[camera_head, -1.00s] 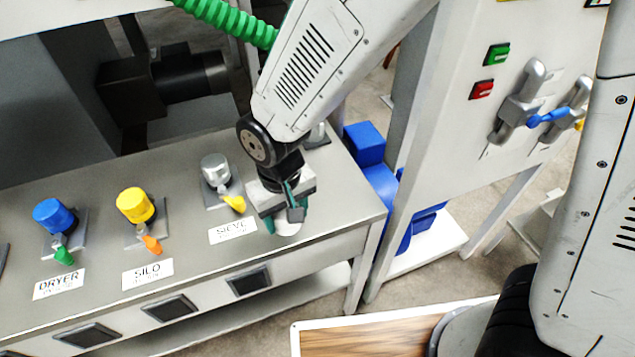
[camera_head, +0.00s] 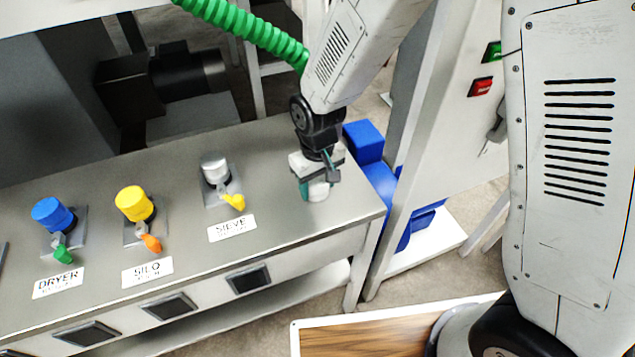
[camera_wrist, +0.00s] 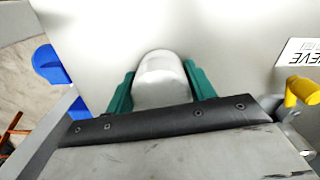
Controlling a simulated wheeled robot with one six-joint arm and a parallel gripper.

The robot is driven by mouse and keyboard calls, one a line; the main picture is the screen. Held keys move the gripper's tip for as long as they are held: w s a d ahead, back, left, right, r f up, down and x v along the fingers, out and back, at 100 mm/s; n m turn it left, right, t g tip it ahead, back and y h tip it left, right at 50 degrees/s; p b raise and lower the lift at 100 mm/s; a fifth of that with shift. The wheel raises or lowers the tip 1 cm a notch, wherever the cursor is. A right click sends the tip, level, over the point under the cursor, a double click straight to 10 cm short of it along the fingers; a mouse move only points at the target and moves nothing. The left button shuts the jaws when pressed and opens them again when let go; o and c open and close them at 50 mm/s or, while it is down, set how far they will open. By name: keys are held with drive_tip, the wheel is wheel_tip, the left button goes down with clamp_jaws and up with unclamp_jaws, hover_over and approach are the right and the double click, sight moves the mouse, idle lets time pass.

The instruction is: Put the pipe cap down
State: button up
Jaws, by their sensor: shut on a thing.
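The pipe cap (camera_wrist: 162,78) is a white-grey rounded cylinder between the green fingers of my gripper (camera_wrist: 161,88) in the wrist view. In the head view my gripper (camera_head: 318,190) is shut on the pipe cap (camera_head: 319,192), low over the right end of the grey metal bench (camera_head: 270,155). The cap's lower end is at or just above the bench top; I cannot tell whether it touches. Part of the cap is hidden by the fingers.
The SIEVE fitting (camera_head: 215,170) with its yellow lever stands left of my gripper. Yellow (camera_head: 134,203) and blue (camera_head: 53,215) capped fittings stand further left. Blue equipment (camera_head: 375,170) is beyond the bench's right edge. Bench top around the cap is clear.

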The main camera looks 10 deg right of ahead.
drive_tip(key=o, duration=1)
drive_tip(key=shift+f, duration=0.1)
wheel_tip(320, 180, up, 12)
drive_tip(key=s+d+r+m, duration=0.1)
drive_tip(key=s+d+r, duration=0.2)
drive_tip(key=d+r, duration=0.45)
drive_tip(key=s+d+r+m, duration=0.2)
drive_tip(key=s+d+r, duration=0.1)
drive_tip(key=s+d, duration=0.4)
drive_tip(key=s+d+r+m+t, duration=0.1)
drive_tip(key=s+d+r+m, duration=0.1)
drive_tip(key=s+d, duration=0.4)
drive_tip(key=s+r, duration=0.1)
drive_tip(key=s, duration=0.4)
drive_tip(key=shift+d+r, duration=0.4)
drive_tip(key=shift+s, duration=0.1)
